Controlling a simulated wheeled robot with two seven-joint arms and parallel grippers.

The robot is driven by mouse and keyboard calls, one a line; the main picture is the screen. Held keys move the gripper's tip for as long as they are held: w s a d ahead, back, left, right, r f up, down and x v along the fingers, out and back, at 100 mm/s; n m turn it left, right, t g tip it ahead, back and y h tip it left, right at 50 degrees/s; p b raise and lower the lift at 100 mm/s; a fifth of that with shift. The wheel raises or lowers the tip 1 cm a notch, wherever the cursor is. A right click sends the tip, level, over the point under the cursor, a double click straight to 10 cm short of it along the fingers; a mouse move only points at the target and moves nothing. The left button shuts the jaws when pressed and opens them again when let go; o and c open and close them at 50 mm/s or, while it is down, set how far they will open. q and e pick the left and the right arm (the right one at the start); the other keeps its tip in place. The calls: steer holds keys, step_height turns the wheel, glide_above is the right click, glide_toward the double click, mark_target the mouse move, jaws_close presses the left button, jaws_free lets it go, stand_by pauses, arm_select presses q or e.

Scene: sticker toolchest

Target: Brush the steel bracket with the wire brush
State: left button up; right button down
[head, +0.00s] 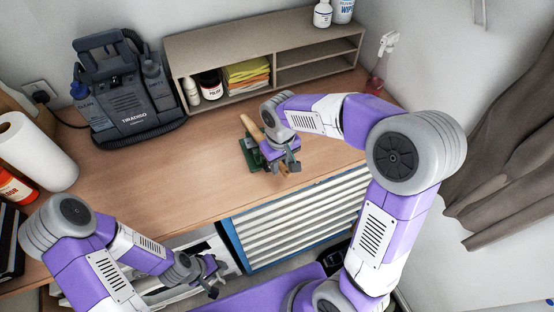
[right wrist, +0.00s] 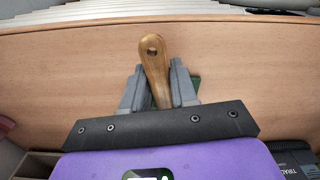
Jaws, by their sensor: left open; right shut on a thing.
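My right gripper (head: 285,165) is over the workbench and shut on the wire brush. The bristles are hidden. A dark green fixture (head: 251,156) sits on the bench directly beside and partly under my right gripper. I cannot make out the steel bracket. My left gripper (head: 209,276) is open and empty, low in front of the bench.
A grey shelf (head: 215,48) with bottles and cloths stands at the back. Blue-framed drawers (head: 300,222) lie below.

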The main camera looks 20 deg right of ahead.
steer(key=shift+s+d, duration=0.1)
steer(key=shift+s, duration=0.5)
steer(key=shift+w, duration=0.15)
steer(key=shift+w+a+p, duration=0.15)
steer(key=shift+w+p, duration=0.05)
steer(key=shift+w, duration=0.55)
steer(key=shift+w+a+p, duration=0.15)
steer(key=shift+w+p, duration=0.05)
steer(key=shift+w, duration=0.5)
steer(key=shift+s, duration=0.1)
steer(key=shift+s+d+f+b, duration=0.15)
steer(key=shift+s+b, duration=0.1)
steer(key=shift+s, duration=0.5)
steer(key=shift+s+d+r+b, duration=0.15)
steer(key=shift+s+b, duration=0.1)
steer(key=shift+s, duration=0.5)
steer(key=shift+w+f, duration=0.1)
